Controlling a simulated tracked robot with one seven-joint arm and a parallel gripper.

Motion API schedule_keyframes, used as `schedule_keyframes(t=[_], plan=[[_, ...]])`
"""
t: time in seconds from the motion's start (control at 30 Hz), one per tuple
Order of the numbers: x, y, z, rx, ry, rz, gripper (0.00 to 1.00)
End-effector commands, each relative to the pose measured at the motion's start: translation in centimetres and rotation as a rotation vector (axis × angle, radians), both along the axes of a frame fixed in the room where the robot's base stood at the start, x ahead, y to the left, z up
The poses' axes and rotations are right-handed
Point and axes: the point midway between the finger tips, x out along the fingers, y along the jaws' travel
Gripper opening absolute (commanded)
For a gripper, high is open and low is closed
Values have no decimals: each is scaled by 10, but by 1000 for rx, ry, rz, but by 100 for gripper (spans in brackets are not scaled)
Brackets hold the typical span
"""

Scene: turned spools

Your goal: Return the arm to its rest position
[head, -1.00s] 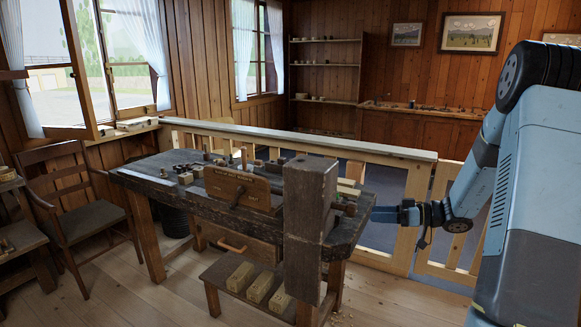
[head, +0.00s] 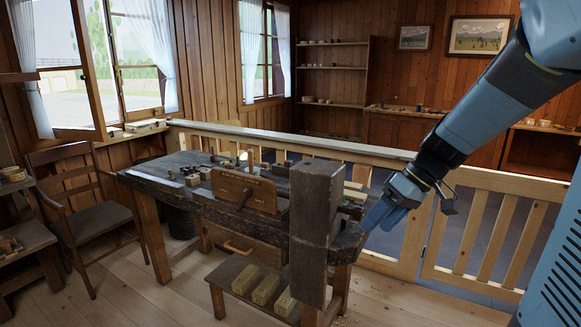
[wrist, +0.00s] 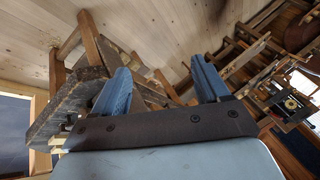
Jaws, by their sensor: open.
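My gripper (head: 376,219) is at the right end of the dark workbench (head: 160,178) in the head view, with its blue fingers pointing down and to the left. In the wrist view my gripper (wrist: 165,82) shows two blue fingers spread wide apart, with nothing between them. The arm comes down from the upper right of the head view. Whether the fingertips touch the bench cannot be told from the head view.
A thick wooden post (head: 316,225) stands at the bench's front right corner, close to my gripper. A pale wooden railing (head: 480,220) runs behind the bench. A low shelf with several wood blocks (head: 266,289) is below. Floor (head: 400,300) at front right is clear.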

Motion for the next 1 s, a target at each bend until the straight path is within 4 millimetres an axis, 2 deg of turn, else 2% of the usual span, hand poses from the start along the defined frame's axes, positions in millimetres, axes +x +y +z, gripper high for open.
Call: schedule_keyframes(t=[0.2, 0.6, 0.8, 1.0], plan=[[-39, -2, 20, -164, -6, -134, 75], [-99, -20, 51, -357, -130, -453, 75], [-120, -31, 64, -381, -216, -603, 75], [-130, -36, 70, -379, -261, -681, 75]])
